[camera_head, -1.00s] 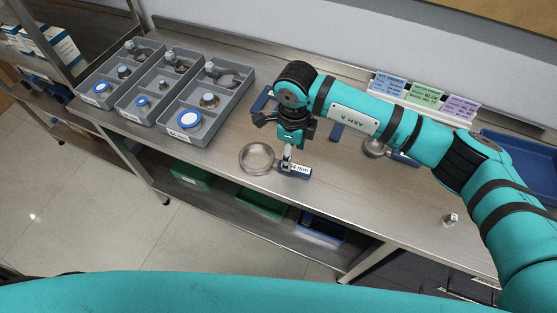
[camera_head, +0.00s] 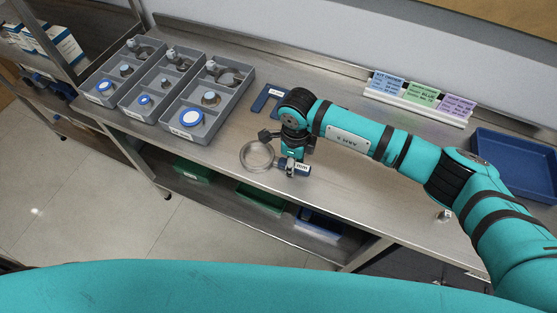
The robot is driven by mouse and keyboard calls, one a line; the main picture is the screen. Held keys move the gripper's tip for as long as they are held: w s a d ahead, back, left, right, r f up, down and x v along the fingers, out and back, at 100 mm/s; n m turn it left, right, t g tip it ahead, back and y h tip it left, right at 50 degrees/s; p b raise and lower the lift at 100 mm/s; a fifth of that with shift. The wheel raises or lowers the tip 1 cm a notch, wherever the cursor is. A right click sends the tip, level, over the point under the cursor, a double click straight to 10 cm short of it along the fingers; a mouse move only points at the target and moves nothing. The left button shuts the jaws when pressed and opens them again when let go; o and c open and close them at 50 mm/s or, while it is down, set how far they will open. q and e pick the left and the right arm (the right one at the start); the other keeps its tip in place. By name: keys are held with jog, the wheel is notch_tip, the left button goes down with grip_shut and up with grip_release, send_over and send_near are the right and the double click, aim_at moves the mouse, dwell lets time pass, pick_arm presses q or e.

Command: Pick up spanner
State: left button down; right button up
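No spanner is clearly recognisable; the ring and labelled block may be one tool, but the joint is hidden. My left gripper is not in view.
Three grey compartment trays (camera_head: 205,138) with rings and blue-capped parts stand at the left. A blue bin (camera_head: 515,165) is at the right, label cards (camera_head: 421,95) at the back. A small metal part (camera_head: 443,214) lies close beside my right arm.

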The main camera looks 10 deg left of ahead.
grip_shut()
jog(key=shift+r, duration=0.15)
jog(key=shift+r+b, duration=0.25)
jog(key=shift+b, duration=0.05)
notch_tip(320, 180, up, 2)
jog(key=shift+w+r+b, duration=0.1)
jog(key=shift+b, duration=0.6)
jog(key=s+d+r+b, duration=0.1)
jog(key=s+d+b, duration=0.1)
jog(key=s, duration=0.5)
jog(key=s+d+r+b, duration=0.1)
jog(key=s+d, duration=0.3)
jog(key=s, duration=0.4)
jog(key=shift+b, duration=0.7)
